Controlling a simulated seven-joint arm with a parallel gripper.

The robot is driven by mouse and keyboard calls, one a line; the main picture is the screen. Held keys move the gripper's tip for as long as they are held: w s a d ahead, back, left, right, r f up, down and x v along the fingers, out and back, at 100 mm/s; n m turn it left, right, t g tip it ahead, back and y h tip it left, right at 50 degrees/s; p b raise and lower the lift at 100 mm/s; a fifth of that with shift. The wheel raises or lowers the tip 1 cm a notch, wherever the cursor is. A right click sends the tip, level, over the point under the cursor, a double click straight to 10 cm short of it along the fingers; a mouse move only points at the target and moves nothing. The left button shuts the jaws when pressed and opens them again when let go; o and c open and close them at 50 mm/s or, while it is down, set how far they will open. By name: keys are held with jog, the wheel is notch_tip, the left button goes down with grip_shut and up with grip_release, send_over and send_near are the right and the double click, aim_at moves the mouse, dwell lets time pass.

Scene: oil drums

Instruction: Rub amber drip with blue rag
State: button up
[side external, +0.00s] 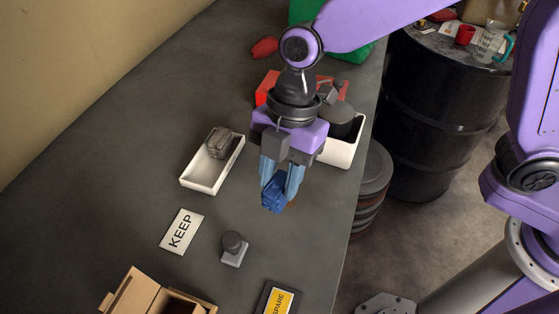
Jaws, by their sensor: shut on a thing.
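The blue rag (272,197) is a crumpled dark blue bundle near the middle of the side external view. My gripper (281,184) points down with its light blue fingers shut on the rag. The rag hangs at the fingertips over the grey tabletop; I cannot tell whether it touches the surface. I cannot make out an amber drip in this view; the gripper and rag hide part of the table.
A white tray (199,184) holds a grey-brown lump. A white bin (344,154) stands right, by the table edge.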

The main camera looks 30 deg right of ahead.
jog(key=shift+f, duration=2)
jog(key=shift+w+d+f, duration=0.1)
jog(key=shift+f, duration=0.75)
jog(key=shift+w+d+f, duration=0.1)
jog(key=shift+w+d, duration=0.45)
jog(key=shift+w, duration=0.05)
jog(key=shift+w+d, duration=2)
jog(key=shift+s+a, duration=2.7)
jog(key=shift+w+a, duration=0.2)
jog(key=shift+w, duration=0.4)
jog(key=shift+w+d, duration=2.4)
jog(key=shift+d, duration=0.15)
jog(key=shift+s+a, duration=2.45)
jog(key=shift+s+a+r, duration=0.1)
jog(key=shift+r, duration=0.55)
jog(key=shift+s+a+r, duration=0.1)
jog(key=shift+r, duration=3.35)
jog(key=shift+r, duration=0.1)
